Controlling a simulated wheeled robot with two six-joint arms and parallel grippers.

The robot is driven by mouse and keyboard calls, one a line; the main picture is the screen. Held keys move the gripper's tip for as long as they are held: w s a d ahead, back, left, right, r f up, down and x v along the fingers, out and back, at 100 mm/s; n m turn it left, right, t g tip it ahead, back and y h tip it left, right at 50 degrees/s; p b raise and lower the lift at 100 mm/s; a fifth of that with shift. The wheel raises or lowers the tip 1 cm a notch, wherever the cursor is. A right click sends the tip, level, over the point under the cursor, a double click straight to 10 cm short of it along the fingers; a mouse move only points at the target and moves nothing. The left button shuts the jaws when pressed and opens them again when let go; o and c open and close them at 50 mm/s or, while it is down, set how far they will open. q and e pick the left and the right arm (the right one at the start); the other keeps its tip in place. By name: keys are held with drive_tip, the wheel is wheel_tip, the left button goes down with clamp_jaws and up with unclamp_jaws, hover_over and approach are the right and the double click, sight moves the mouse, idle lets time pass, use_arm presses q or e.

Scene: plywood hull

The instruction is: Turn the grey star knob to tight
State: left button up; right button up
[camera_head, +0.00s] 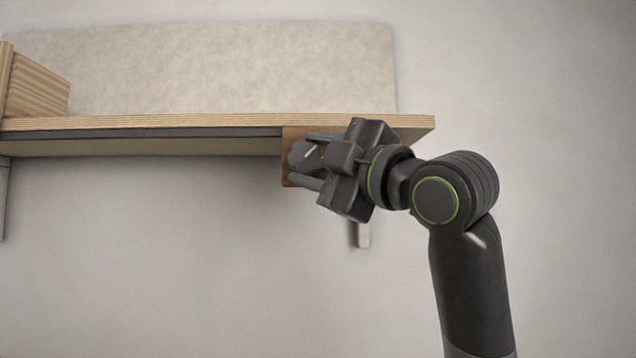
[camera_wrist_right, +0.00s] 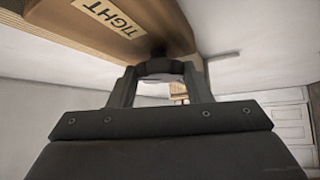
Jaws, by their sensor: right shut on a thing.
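The grey star knob (camera_head: 304,155) sits on the wooden block (camera_head: 290,134) under the front edge of the shelf, in the head view. It also shows in the right wrist view (camera_wrist_right: 160,68), between my finger tips and below the block. My right gripper (camera_head: 308,160) is shut on the knob, with one finger on each side of it. A label reading TIGHT (camera_wrist_right: 110,15) is on the block in the right wrist view. A white mark shows on the knob in the head view. My fingers hide part of the knob. My left gripper is not in view.
The plywood shelf (camera_head: 200,122) runs across just above my right gripper, with a dark strip along its lower edge. A pale panel (camera_head: 220,65) stands behind it. A wooden piece (camera_head: 38,88) stands at the left. Supports hang below the shelf. The space below is open.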

drive_tip(key=m+t+b, duration=0.2)
drive_tip(key=m, duration=0.1)
drive_tip(key=m+t+b, duration=0.1)
drive_tip(key=shift+a+f, duration=0.2)
drive_tip(key=shift+f, duration=0.05)
drive_tip(key=m+t+h+b, duration=0.1)
drive_tip(key=m+t+b, duration=0.1)
drive_tip(key=m+t, duration=0.1)
drive_tip(key=shift+a+m+h, duration=0.15)
drive_tip(key=shift+m+h, duration=0.25)
drive_tip(key=shift+m, duration=0.2)
drive_tip(key=m+t+h, duration=0.1)
drive_tip(key=m, duration=0.1)
drive_tip(key=m+t+h+b, duration=0.1)
drive_tip(key=m+h, duration=0.1)
drive_tip(key=shift+a+r+m+t, duration=0.1)
drive_tip(key=shift+m+t, duration=0.2)
drive_tip(key=shift+t, duration=0.1)
drive_tip(key=shift+w+m+t+h, duration=0.1)
drive_tip(key=shift+m+t+h, duration=0.3)
drive_tip(key=shift+m+h, duration=0.55)
drive_tip(key=shift+m, duration=0.25)
drive_tip(key=shift+h, duration=0.25)
drive_tip(key=o, duration=0.6)
drive_tip(key=shift+w, duration=0.1)
drive_tip(key=shift+f, duration=0.2)
